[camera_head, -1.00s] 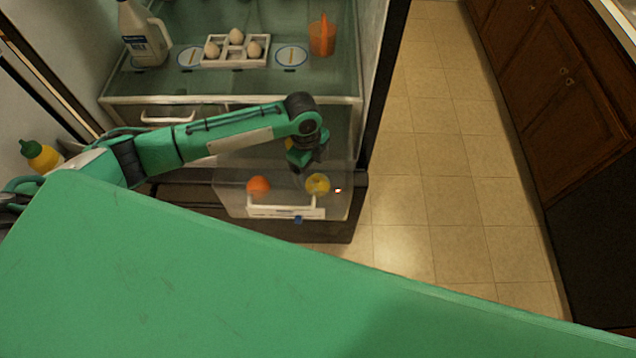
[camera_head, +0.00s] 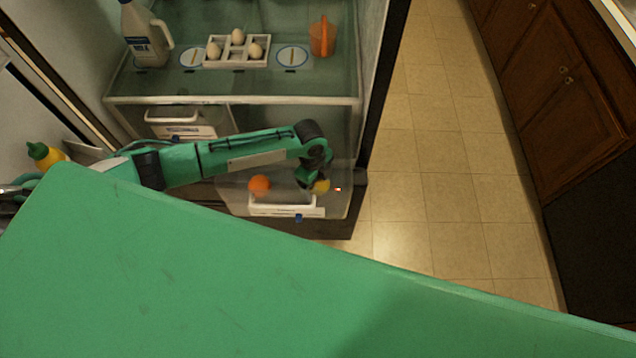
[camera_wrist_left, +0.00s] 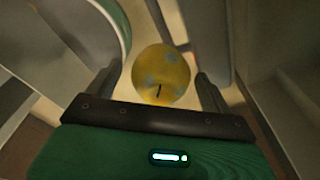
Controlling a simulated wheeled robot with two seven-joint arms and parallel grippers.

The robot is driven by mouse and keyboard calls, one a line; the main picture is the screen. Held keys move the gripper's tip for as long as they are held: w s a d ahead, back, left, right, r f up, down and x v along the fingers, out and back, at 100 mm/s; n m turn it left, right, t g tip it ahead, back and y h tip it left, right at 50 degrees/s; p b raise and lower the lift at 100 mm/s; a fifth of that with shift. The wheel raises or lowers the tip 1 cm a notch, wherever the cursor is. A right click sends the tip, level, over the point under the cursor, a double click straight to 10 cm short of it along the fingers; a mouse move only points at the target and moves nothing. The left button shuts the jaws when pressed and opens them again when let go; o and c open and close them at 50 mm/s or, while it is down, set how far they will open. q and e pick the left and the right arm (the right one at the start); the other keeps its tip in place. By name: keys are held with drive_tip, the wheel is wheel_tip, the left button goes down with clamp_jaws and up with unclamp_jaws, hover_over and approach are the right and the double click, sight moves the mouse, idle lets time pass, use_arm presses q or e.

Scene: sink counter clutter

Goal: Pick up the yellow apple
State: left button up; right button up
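The yellow apple (camera_head: 321,186) lies in the open clear fridge drawer (camera_head: 285,211), near its right side. My left gripper (camera_head: 309,184) reaches down into the drawer at the apple and hides part of it. In the left wrist view the apple (camera_wrist_left: 162,76) is yellow with greyish patches and a dark stem. It sits between the two spread fingers of my left gripper (camera_wrist_left: 165,88), with a gap visible beside it, so the gripper is open. My right gripper is not in view.
An orange fruit (camera_head: 259,185) lies in the same drawer, left of the apple. Above, the fridge shelf holds an egg tray (camera_head: 236,62), a white jug (camera_head: 146,35) and an orange pitcher (camera_head: 322,36). The tiled floor (camera_head: 420,190) to the right is clear.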

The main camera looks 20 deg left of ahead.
use_arm(q)
drive_tip(key=c, duration=1)
